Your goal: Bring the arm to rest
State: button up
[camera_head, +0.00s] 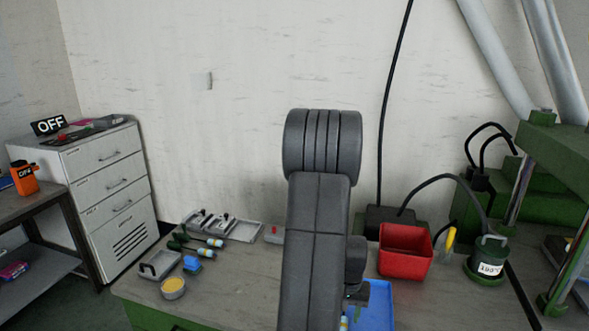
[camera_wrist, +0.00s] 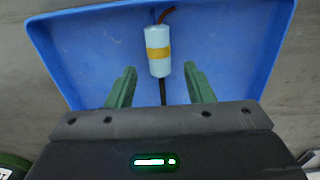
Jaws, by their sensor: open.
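My gripper (camera_wrist: 160,84) shows in the wrist view with its two green fingers apart and nothing between their tips. It points at a blue tray (camera_wrist: 95,50). A light-blue cylinder with a yellow band (camera_wrist: 158,62) lies in the tray, just beyond the fingertips, with a brown lead at its far end and a dark one at its near end. In the head view my arm stands upright in the middle and hides most of the gripper. Part of the blue tray (camera_head: 378,305) shows to the right of the arm.
A red bin (camera_head: 405,252) and a green pot labelled 190C (camera_head: 488,262) stand right of the arm. A green press (camera_head: 560,160) is at the far right. Small trays, tools and a yellow-filled cup (camera_head: 173,288) lie on the bench left of the arm.

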jog(key=shift+r, duration=0.35)
jog(key=shift+f, duration=0.2)
